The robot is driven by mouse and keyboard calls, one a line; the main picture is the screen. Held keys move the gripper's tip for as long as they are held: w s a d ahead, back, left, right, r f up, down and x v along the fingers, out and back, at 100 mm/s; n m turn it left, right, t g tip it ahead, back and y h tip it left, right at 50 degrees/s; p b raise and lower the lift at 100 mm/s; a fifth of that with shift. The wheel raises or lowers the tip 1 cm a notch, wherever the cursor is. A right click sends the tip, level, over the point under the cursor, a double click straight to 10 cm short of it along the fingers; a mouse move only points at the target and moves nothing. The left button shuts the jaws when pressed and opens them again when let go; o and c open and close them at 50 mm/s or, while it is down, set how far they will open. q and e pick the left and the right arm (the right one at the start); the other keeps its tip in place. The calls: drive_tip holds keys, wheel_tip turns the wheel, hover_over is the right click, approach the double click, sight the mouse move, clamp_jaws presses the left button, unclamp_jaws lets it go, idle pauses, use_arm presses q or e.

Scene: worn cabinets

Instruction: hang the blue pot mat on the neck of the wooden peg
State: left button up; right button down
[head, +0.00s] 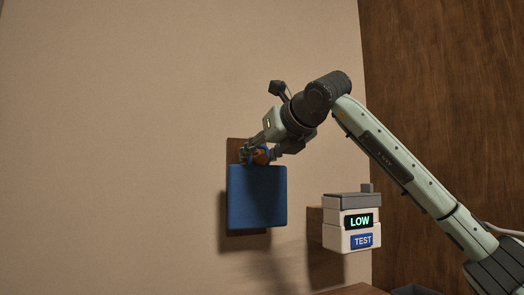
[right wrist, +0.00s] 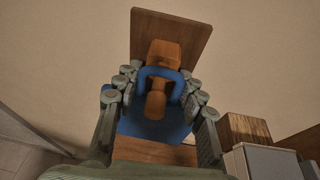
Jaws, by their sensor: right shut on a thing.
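The blue pot mat (head: 257,200) hangs upright in front of a brown wooden board on the wall. The wooden peg (head: 262,155) shows partly behind my fingers. My right gripper (head: 254,153) is at the mat's top edge, shut on the mat. In the right wrist view the mat's blue loop (right wrist: 163,71) crosses over the peg, and the peg's rounded end (right wrist: 156,104) shows through the loop. The fingers (right wrist: 159,78) stand on both sides of the loop. I cannot tell whether the loop rests on the neck. My left gripper is not in view.
The backing board (head: 236,150) is fixed to the beige wall. A dark wood panel (head: 450,100) stands at the right. The wall at left is clear.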

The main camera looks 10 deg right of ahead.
drive_tip(key=shift+w+a, duration=0.1)
drive_tip(key=shift+w, duration=0.45)
drive_tip(key=shift+w+f, duration=0.15)
drive_tip(key=shift+f, duration=0.3)
use_arm(q)
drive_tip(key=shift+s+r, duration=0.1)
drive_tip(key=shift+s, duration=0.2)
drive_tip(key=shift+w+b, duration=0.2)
drive_tip(key=shift+b, duration=0.1)
use_arm(e)
drive_tip(key=shift+f, duration=0.15)
